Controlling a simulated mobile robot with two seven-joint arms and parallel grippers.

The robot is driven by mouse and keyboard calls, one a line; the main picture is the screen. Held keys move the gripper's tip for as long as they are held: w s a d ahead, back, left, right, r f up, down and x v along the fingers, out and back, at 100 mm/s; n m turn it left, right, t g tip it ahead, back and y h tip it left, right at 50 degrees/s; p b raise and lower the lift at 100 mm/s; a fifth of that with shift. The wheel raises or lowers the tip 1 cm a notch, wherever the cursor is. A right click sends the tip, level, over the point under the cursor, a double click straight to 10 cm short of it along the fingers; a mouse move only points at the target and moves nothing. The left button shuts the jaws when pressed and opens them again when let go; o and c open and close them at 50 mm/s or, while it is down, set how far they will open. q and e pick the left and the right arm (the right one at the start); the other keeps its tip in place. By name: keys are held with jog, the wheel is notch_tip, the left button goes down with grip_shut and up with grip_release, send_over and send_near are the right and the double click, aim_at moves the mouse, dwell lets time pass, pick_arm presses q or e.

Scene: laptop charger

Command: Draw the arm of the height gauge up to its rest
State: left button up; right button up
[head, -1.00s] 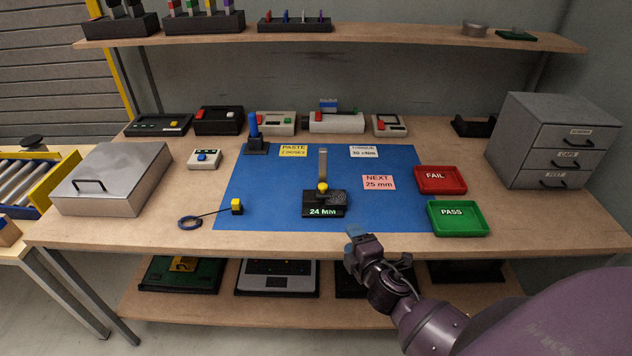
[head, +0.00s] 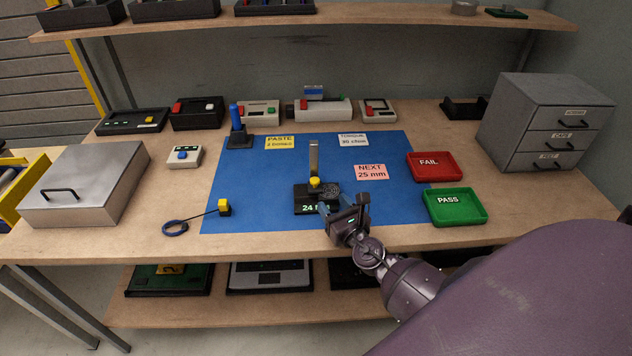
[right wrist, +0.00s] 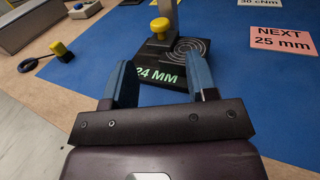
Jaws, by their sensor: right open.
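The height gauge (head: 303,191) stands on the blue mat, a black base with a green "24 MM" readout, a yellow knob (head: 315,183) and an upright grey post (head: 314,157). In the right wrist view the gauge base (right wrist: 168,60) lies just beyond my fingertips, with the yellow knob (right wrist: 160,25) and spiral-marked plate on top. My right gripper (head: 333,211) is open and empty at the gauge's front right edge; its blue fingers (right wrist: 160,78) partly cover the readout. I cannot tell whether they touch the base. My left gripper is not in view.
A pink "NEXT 25 mm" card (head: 370,172) lies right of the gauge. A red FAIL tray (head: 452,176) and green PASS tray (head: 470,218) stand further right. A yellow block with a cord (head: 224,208) is at left. The mat (head: 255,185) is clear left of the gauge.

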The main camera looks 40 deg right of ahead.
aim_at(317, 183)
jog(key=w, duration=0.3)
jog(key=w+d, duration=0.1)
jog(key=w, duration=0.5)
jog(key=shift+w+d, duration=0.2)
jog(key=shift+w, duration=0.1)
jog(key=shift+c, duration=0.5)
grip_shut()
